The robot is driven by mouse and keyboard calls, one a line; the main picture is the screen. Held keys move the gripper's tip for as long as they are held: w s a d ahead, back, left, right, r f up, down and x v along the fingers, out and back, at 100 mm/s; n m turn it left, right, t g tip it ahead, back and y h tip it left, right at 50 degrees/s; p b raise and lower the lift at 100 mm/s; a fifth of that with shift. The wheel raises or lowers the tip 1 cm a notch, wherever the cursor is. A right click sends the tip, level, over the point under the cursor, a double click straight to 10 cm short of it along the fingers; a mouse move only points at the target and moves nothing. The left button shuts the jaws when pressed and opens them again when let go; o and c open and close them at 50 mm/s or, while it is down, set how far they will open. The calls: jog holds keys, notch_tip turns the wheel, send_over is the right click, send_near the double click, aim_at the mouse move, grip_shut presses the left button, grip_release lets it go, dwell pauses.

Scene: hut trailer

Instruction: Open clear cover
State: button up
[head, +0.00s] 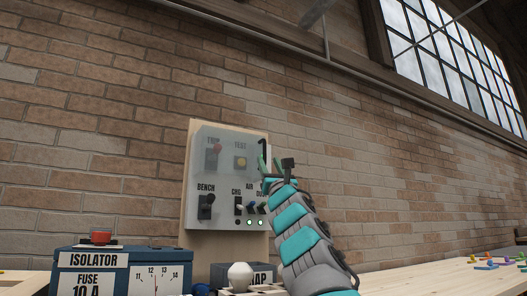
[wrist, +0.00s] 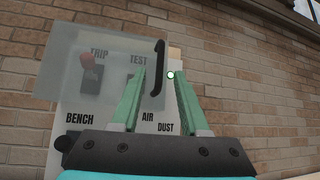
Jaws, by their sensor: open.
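The clear cover (head: 224,165) is a see-through pane over the upper part of a grey switch panel, in front of the TRIP and TEST controls. It also shows in the wrist view (wrist: 113,92). A black handle (wrist: 158,66) stands at the cover's right edge; in the head view its top (head: 262,147) shows just above my gripper. My gripper (head: 270,164) is open at the panel's right side. In the wrist view, the handle appears between the two green fingertips (wrist: 160,75). I cannot tell whether they touch it.
The panel's wooden backboard (head: 195,240) stands before a brick wall. BENCH, CHG, AIR and DUST switches sit below the cover. A blue isolator box (head: 120,258) and a white knob (head: 240,275) stand in front. The bench (head: 430,280) is mostly clear at right, with small coloured pieces beyond.

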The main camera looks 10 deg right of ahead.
aim_at(265, 153)
jog(key=p+x, duration=0.6)
jog(key=p, duration=0.1)
jog(key=shift+w+r, duration=0.15)
jog(key=shift+r, duration=0.3)
jog(key=shift+f, duration=0.1)
jog(key=shift+w, duration=0.1)
grip_shut()
dwell(0.8)
